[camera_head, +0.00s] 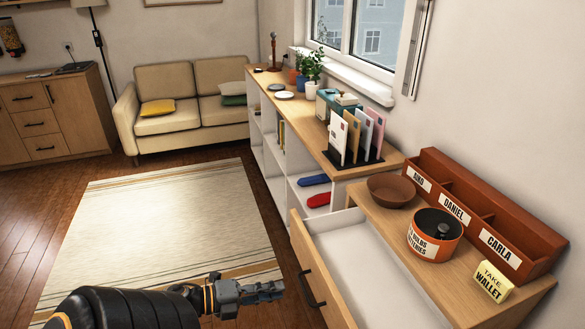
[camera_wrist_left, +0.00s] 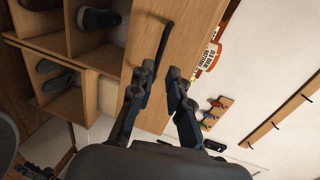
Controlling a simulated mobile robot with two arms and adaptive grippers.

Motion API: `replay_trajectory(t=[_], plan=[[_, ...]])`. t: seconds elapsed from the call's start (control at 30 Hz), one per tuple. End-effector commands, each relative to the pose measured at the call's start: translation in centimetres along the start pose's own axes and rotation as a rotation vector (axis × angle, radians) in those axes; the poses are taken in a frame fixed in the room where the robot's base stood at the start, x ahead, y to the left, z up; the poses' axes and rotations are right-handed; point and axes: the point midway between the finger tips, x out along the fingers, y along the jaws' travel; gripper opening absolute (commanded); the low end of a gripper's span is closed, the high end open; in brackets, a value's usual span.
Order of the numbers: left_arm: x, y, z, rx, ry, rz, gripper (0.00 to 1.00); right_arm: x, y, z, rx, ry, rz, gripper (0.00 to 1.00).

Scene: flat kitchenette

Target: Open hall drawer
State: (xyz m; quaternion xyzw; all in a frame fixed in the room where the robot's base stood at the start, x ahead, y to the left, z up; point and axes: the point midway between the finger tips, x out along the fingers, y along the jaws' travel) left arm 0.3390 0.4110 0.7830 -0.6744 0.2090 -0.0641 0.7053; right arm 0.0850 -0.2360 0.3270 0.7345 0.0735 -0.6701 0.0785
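The hall drawer stands pulled out of the wooden hall cabinet, with its wooden front (camera_head: 318,275) toward the room. Its white inside (camera_head: 365,265) looks empty where it shows. A dark bar handle (camera_head: 308,290) is on the front; it also shows in the left wrist view (camera_wrist_left: 163,45). My left gripper (camera_head: 282,290) is a short way left of the handle in the head view. In the left wrist view its fingers (camera_wrist_left: 160,72) are apart with nothing held, and the handle lies just beyond the tips. My right gripper is not in view.
On the cabinet top (camera_head: 420,275) are a brown bowl (camera_head: 392,190), a round orange tin (camera_head: 434,236), a named organizer (camera_head: 480,215) and a yellow note block (camera_head: 493,282). A low white shelf (camera_head: 270,160) stands behind. The rug (camera_head: 175,230) area is clear.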

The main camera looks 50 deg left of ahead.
Motion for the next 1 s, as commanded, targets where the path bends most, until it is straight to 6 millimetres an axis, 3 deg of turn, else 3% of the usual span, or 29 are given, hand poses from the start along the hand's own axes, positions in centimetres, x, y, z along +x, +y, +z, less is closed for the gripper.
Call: replay_trajectory(t=[0.1,0.3,0.9,1.0], plan=[[-1.9,0.0,0.0,-0.001,0.0,0.001,0.17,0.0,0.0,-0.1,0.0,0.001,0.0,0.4],[-3.3,-0.1,0.0,0.0,0.0,-0.001,0.17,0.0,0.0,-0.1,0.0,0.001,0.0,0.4],[-3.4,0.0,0.0,-0.001,-0.001,-0.001,0.17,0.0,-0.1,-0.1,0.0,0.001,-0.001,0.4],[-3.3,1.1,0.5,-0.046,-0.035,0.003,0.17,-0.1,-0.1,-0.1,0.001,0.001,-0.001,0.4]])
